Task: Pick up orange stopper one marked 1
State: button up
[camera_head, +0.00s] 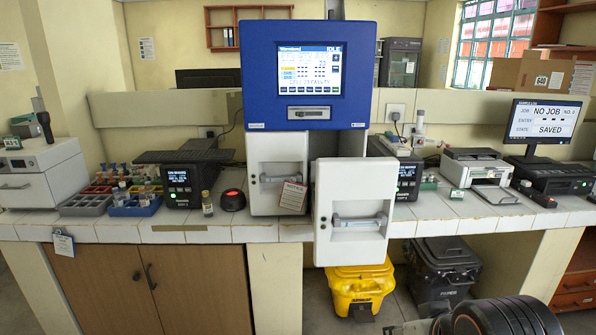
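I cannot make out an orange stopper marked 1 in the head view. Small capped vials and bottles stand in and around a blue rack (135,207) on the left of the counter, too small to read any marking. A small bottle with a dark cap (207,204) stands alone to the right of the rack. A dark ribbed part of my arm shows at the bottom right, with a grey piece beside it. My gripper's fingers do not show.
A blue-topped incubator (308,75) stands mid-counter, its white lower door (353,212) swung out past the front edge. A red-topped dark puck (233,199) sits left of it. A printer (478,170) and monitor (541,121) stand right. A yellow bin (358,290) is below.

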aim_at(99, 174)
jog(key=i+j+u, duration=0.15)
jog(key=i+j, duration=0.2)
jog(key=j, duration=0.15)
jog(key=i+j+u, duration=0.15)
jog(key=i+j, duration=0.25)
jog(key=i+j+u, duration=0.15)
jog(key=i+j, duration=0.3)
jog(key=i+j+u, duration=0.1)
jog(key=i+j, duration=0.25)
jog(key=i+j+u, duration=0.15)
jog(key=i+j, duration=0.15)
jog(key=i, duration=0.25)
jog(key=i+j+u, duration=0.15)
jog(key=i, duration=0.3)
jog(key=i+j+u, duration=0.15)
jog(key=i+j, duration=0.15)
jog(key=i, duration=0.2)
